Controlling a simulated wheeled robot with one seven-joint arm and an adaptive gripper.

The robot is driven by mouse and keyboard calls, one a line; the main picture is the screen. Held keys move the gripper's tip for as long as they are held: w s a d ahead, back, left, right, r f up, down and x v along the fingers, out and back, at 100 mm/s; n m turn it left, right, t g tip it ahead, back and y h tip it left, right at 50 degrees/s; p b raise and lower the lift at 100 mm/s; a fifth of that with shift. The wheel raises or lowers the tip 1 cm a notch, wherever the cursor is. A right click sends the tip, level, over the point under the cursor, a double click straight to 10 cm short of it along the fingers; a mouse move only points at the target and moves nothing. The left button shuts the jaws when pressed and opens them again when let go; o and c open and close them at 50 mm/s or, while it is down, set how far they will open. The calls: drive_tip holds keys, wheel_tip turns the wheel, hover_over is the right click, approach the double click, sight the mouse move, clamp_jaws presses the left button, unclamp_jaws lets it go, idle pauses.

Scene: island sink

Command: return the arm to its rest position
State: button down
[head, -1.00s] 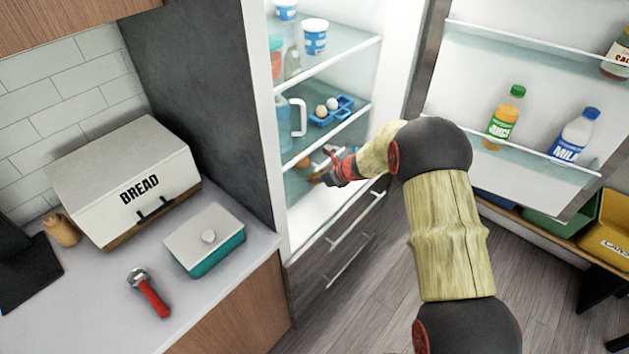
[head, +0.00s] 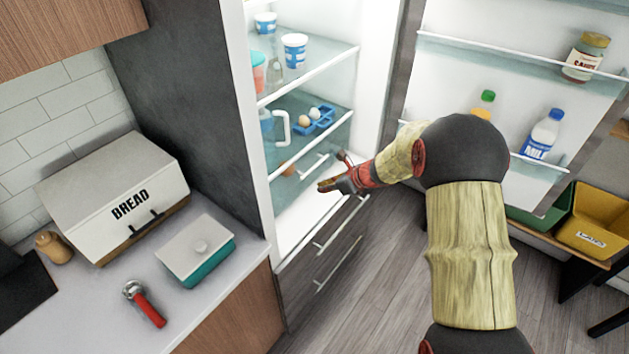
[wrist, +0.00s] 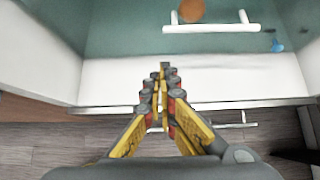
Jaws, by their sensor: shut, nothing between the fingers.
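My gripper (head: 328,186) is at the front of the open fridge, near the lower opening below the glass shelves. Its fingers are shut and empty. In the wrist view my gripper (wrist: 165,72) points at the white fridge floor (wrist: 200,80), with its fingers together. My arm reaches in from the right side of the head view, bent at the elbow. A round brown thing (wrist: 191,10) lies behind a white handle (wrist: 212,27) beyond the fingertips.
The open fridge door (head: 480,90) stands to the right, with a milk bottle (head: 543,135) and a sauce jar (head: 586,57). An egg tray (head: 313,122) sits on a shelf. The counter at left holds a bread box (head: 115,195) and a teal dish (head: 208,262). Floor (head: 370,290) shows below.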

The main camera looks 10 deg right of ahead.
drive_tip(key=s+a+r+n+g, duration=0.1)
drive_tip(key=s+a+n+g, duration=0.1)
drive_tip(key=s+n, duration=0.55)
drive_tip(key=s+a+r+n+g, duration=0.1)
drive_tip(key=s+n+g, duration=0.1)
drive_tip(key=s+n, duration=0.5)
drive_tip(key=s+r+n+t+h, duration=0.2)
drive_tip(key=s+r+n+h, duration=0.3)
drive_tip(key=s+r+n, duration=0.9)
drive_tip(key=shift+s+r+t+h, duration=0.3)
drive_tip(key=shift+s+r, duration=3.7)
drive_tip(key=shift+s, duration=1.7)
